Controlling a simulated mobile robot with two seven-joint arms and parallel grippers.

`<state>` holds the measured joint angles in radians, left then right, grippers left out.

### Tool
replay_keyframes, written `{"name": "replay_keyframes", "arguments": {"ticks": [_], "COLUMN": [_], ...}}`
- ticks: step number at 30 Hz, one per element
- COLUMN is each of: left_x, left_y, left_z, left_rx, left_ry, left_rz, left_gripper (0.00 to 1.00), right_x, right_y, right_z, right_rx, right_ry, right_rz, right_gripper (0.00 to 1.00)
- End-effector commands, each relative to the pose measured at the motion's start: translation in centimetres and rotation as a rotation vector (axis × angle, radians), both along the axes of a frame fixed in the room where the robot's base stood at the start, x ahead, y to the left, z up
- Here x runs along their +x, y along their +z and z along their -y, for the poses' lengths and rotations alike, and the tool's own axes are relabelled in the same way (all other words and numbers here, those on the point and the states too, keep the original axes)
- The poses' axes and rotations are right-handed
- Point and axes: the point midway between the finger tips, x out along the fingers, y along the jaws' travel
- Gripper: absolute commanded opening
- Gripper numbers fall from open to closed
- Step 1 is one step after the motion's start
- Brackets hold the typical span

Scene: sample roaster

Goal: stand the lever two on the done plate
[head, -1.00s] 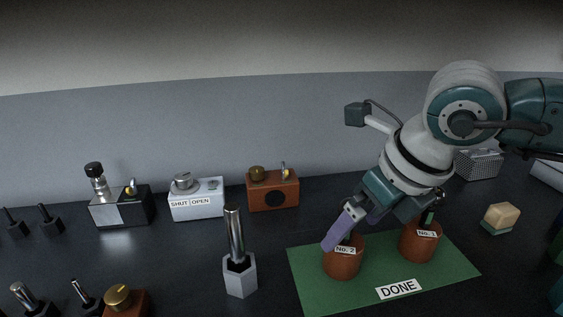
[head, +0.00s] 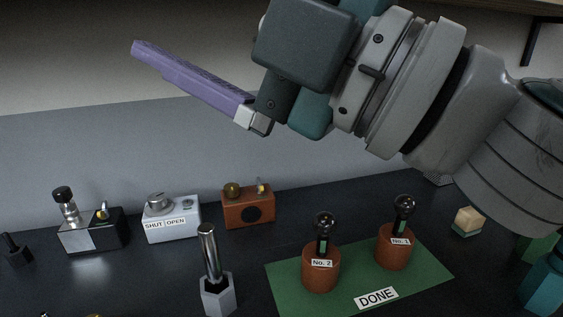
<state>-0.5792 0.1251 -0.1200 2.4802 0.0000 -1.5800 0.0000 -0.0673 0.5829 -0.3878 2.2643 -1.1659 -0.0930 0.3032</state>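Lever two, a terracotta-coloured base with a black-knobbed handle and a "No. 2" label (head: 320,273), stands upright on the green done plate (head: 283,295), left of its middle. A matching lever labelled "No. 1" (head: 394,253) stands upright on the plate to its right. The plate has a white "DONE" label at its front. My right gripper (head: 190,78) is high above the table at upper centre, clear of both levers. One purple finger shows and nothing is seen in it; its opening is hidden. My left gripper is out of view.
A metal rod in a hexagonal holder (head: 217,292) stands left of the plate. Behind it are a brown box (head: 248,208), a white "SHUT OPEN" box (head: 172,220) and a black-and-silver box (head: 90,236). A wood-topped block (head: 468,222) lies right of the plate.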

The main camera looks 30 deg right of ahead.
Motion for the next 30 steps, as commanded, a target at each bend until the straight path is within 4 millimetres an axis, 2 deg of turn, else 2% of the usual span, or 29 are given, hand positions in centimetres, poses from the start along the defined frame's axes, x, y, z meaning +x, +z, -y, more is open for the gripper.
{"name": "replay_keyframes", "arguments": {"ticks": [1, 2, 3, 4, 5, 6, 8, 9, 12, 15, 18, 27, 30], "left_x": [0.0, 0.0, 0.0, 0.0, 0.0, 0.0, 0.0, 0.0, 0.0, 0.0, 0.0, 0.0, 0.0], "left_y": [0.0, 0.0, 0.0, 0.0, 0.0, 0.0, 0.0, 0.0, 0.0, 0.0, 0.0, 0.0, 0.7], "left_z": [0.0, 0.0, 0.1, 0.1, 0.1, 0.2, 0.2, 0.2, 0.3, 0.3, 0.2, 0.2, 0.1], "left_rx": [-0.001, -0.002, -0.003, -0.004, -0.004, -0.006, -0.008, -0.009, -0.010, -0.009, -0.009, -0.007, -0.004], "left_ry": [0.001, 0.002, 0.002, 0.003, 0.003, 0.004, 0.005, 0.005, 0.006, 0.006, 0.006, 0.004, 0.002], "left_rz": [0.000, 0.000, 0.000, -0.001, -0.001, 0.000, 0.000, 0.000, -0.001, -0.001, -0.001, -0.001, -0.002], "left_gripper": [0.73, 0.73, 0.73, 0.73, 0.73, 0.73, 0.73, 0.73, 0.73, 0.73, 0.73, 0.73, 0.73], "right_x": [1.1, 1.6, 1.8, 1.5, 0.9, -0.4, -3.4, -5.8, -11.5, -15.7, -17.8, -18.3, -18.2], "right_y": [-0.9, -2.0, -4.3, -6.6, -9.1, -12.7, -17.8, -20.7, -25.4, -27.5, -28.2, -28.3, -27.6], "right_z": [3.3, 5.5, 8.1, 9.9, 11.3, 12.7, 13.6, 13.5, 12.1, 10.5, 9.7, 9.5, 9.5], "right_rx": [0.184, 0.281, 0.399, 0.476, 0.547, 0.624, 0.708, 0.745, 0.783, 0.784, 0.777, 0.773, 0.772], "right_ry": [-0.144, -0.235, -0.354, -0.443, -0.526, -0.629, -0.758, -0.823, -0.921, -0.957, -0.966, -0.968, -0.968], "right_rz": [-0.121, -0.202, -0.327, -0.430, -0.542, -0.698, -0.937, -1.090, -1.411, -1.625, -1.732, -1.756, -1.755], "right_gripper": [1.00, 1.00, 1.00, 1.00, 1.00, 1.00, 1.00, 1.00, 1.00, 1.00, 1.00, 1.00, 1.00]}}
